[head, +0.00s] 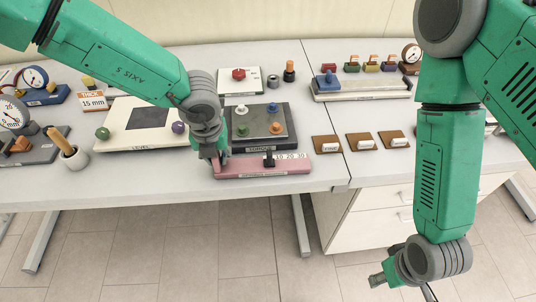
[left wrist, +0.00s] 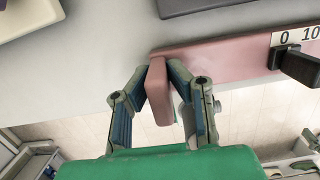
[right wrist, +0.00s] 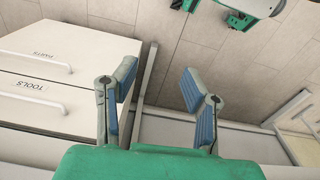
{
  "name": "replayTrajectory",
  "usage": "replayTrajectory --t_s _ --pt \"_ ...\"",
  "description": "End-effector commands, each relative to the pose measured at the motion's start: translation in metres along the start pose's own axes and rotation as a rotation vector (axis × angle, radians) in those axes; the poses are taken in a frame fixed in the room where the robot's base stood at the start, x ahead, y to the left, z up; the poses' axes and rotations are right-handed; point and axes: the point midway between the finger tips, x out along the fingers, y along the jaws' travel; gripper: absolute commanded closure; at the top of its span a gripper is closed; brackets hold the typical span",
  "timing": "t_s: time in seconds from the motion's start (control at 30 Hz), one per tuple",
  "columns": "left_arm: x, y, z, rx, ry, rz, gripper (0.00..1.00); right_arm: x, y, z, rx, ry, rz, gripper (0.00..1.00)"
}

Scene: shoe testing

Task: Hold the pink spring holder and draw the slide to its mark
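The pink spring holder (head: 245,170) lies along the front edge of the table in the head view, and its pink bar also shows in the left wrist view (left wrist: 215,56). A black slide (head: 269,159) stands on it beside a white scale (head: 292,156) reading 10, 20, 30; the left wrist view shows the slide (left wrist: 298,65) by the 0 and 10. My left gripper (left wrist: 158,78) has its fingers on both sides of the holder's left end plate and appears closed on it. My right gripper (right wrist: 158,85) is open and empty, off the table in front of the drawers.
A dark plate with coloured knobs (head: 285,142) sits right behind the holder. A cream board (head: 115,135) with green and purple balls lies left of it. Several brown tags (head: 326,145) lie to the right. White drawers (head: 370,215) stand below.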

Motion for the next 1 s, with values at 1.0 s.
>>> replayTrajectory --t_s 1.0 --pt "0.000 0.000 0.000 0.000 0.000 0.000 1.00 -0.127 -0.154 -0.246 -1.088 0.198 -0.339 0.60"
